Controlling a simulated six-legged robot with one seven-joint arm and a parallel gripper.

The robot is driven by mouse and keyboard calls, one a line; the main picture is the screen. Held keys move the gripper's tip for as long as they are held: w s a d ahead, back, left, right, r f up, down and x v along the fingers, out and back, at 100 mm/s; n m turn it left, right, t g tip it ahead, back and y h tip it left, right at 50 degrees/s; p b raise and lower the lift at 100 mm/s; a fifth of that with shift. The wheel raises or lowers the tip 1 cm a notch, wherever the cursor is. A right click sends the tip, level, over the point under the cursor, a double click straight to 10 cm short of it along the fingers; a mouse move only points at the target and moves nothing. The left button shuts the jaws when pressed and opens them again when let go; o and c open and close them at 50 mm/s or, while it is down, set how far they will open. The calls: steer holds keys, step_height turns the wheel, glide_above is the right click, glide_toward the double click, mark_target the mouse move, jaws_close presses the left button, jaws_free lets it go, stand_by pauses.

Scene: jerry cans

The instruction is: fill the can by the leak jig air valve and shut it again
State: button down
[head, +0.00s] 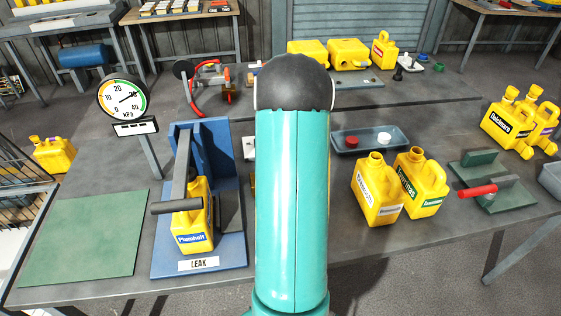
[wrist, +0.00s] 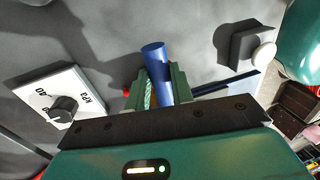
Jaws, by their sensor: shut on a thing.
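The yellow can labelled Plumhoff (head: 194,238) stands upright in the blue leak jig (head: 228,215), marked LEAK. A grey clamp arm with a dark handle (head: 176,207) crosses in front of the can and hides part of it. The round kPa gauge (head: 122,98) stands behind the jig, its needle pointing up and right. In the wrist view my gripper (wrist: 157,88) is shut on a blue cylindrical handle (wrist: 154,56), apparently the air valve's. My teal arm hides the gripper and valve in the head view.
A white dial plate with a black knob (wrist: 63,108) lies left of my gripper. Two open yellow cans (head: 378,190) and a tray with caps (head: 375,143) are to the right. A red-handled green fixture (head: 490,190) stands further right. The green mat (head: 85,235) is bare.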

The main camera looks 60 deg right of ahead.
steer(key=shift+w+r, duration=0.1)
steer(key=shift+w, duration=0.05)
stand_by(0.3)
steer(key=c, duration=1.2)
jaws_free()
steer(key=shift+c, duration=0.2)
step_height(320, 180, up, 14)
steer(key=w+d, duration=0.1)
steer(key=d, duration=0.1)
steer(key=shift+w+f, duration=0.25)
steer(key=shift+w, duration=0.1)
